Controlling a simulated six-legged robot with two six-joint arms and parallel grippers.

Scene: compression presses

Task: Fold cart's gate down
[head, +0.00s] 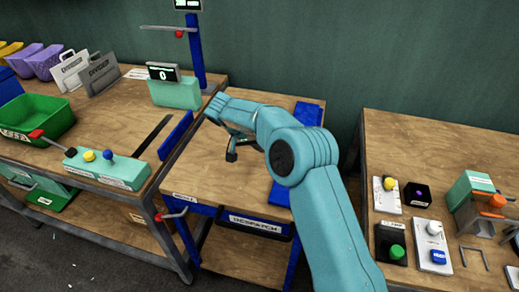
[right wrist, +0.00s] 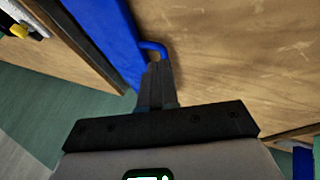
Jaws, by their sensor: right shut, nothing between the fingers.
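The cart (head: 205,185) has a wooden top and a blue frame, and stands between two benches in the head view. A blue panel (head: 308,114) runs along its right side, partly hidden by my right arm; it looks like the gate. In the right wrist view a blue panel (right wrist: 105,25) with a small blue loop handle (right wrist: 152,46) borders the wooden top. My right gripper (head: 232,155) is over the cart top, shut and empty. Its fingertips (right wrist: 157,68) are right by the loop handle; I cannot tell whether they touch. My left gripper is not in view.
The left bench (head: 125,105) holds a green bin (head: 40,118), a button box (head: 105,168) and an upright blue plate (head: 176,135). The right bench (head: 440,135) carries several button devices and a small press.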

